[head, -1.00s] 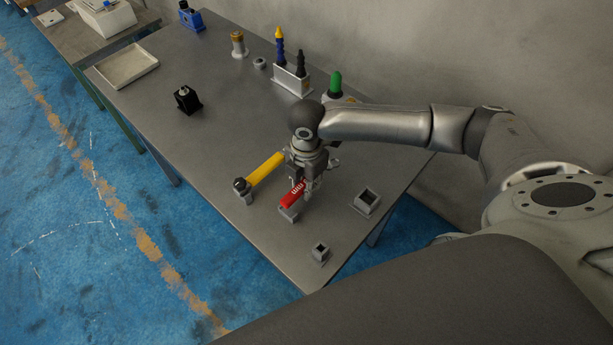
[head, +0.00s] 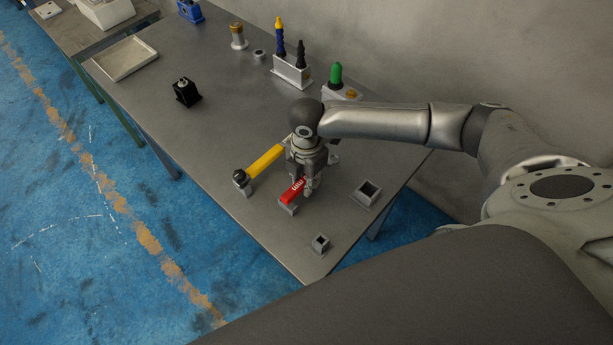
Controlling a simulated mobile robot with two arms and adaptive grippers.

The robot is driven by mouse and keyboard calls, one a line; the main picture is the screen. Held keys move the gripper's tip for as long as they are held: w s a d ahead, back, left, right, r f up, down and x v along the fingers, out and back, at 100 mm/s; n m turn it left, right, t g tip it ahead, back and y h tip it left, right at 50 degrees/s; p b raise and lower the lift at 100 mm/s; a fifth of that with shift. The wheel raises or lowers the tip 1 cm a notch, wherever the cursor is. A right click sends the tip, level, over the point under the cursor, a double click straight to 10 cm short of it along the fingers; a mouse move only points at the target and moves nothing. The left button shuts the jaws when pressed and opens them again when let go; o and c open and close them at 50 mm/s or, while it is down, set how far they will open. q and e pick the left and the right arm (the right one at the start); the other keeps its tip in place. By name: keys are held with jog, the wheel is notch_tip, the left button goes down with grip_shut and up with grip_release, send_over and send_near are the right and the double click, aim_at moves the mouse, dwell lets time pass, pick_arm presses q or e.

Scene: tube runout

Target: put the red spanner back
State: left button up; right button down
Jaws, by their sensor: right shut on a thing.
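The red spanner (head: 291,194) lies near the front of the grey metal table, its near end over a small grey block (head: 288,208). My right gripper (head: 308,187) points down over the spanner's far part and is shut on it. The gripper hides the spanner's far end. I cannot tell whether the spanner touches the block or is just above it. My left gripper is out of view.
A yellow-handled tool (head: 264,161) rests on a holder just left of the spanner. Two square sockets (head: 368,191) and (head: 320,243) stand to the right and front. A black block (head: 186,92), a tray (head: 125,59) and a green-topped part (head: 335,76) stand farther back.

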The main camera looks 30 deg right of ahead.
jog(key=shift+f, duration=0.95)
jog(key=c, duration=1.2)
grip_release()
jog(key=shift+o, duration=0.2)
jog(key=o, duration=0.4)
jog(key=shift+o, duration=0.2)
jog(key=shift+r, duration=0.15)
jog(key=shift+r+p, duration=2.95)
jog(key=shift+p, duration=0.5)
